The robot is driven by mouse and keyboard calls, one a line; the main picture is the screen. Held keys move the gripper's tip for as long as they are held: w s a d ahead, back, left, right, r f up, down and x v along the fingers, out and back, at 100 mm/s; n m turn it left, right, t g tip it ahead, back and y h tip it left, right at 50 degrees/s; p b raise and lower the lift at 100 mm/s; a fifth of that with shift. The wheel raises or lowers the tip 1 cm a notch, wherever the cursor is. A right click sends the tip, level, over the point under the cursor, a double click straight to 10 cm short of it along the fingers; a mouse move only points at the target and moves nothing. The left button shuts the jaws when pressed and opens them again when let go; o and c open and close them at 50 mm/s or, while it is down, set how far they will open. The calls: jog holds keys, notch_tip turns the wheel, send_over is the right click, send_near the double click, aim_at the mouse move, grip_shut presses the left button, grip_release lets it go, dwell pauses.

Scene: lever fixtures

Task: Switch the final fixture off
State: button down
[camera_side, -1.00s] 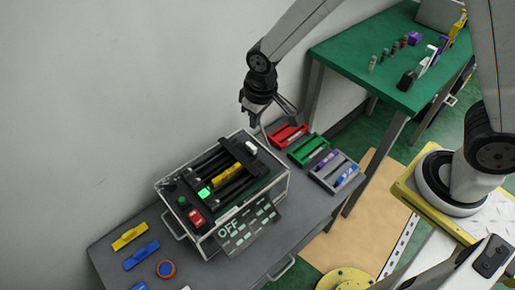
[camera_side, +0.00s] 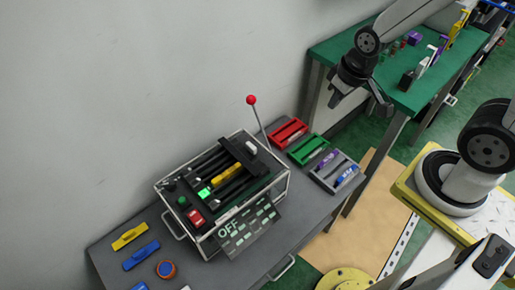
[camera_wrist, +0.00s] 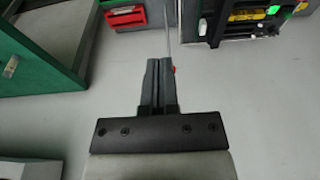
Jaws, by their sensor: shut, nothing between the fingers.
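A clear-walled box fixture (camera_side: 225,190) stands on the grey bench, with black rails, a yellow block (camera_side: 228,173) and a lit green patch (camera_side: 204,193). A panel on its front reads OFF (camera_side: 247,225). At its back right corner a thin lever rod (camera_side: 260,122) with a red knob (camera_side: 251,100) stands up, tilted left. My gripper (camera_side: 365,103) is in the air right of the lever, clear of it and empty. In the wrist view the shut fingers (camera_wrist: 158,62) point toward the rod (camera_wrist: 168,30); the red knob (camera_wrist: 174,70) shows partly behind the right finger.
Red (camera_side: 289,134), green (camera_side: 308,149) and grey (camera_side: 335,173) trays lie right of the box. Yellow (camera_side: 129,236) and blue (camera_side: 141,255) pieces lie at the left. A green table (camera_side: 335,56) with small objects stands behind my gripper. Open air lies between lever and gripper.

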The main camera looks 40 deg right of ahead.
jog(key=g, duration=0.3)
send_over(193, 214)
notch_tip(193, 214, down, 10)
notch_tip(193, 214, down, 14)
jog(key=shift+r, duration=0.1)
dwell(1.0)
dwell(0.3)
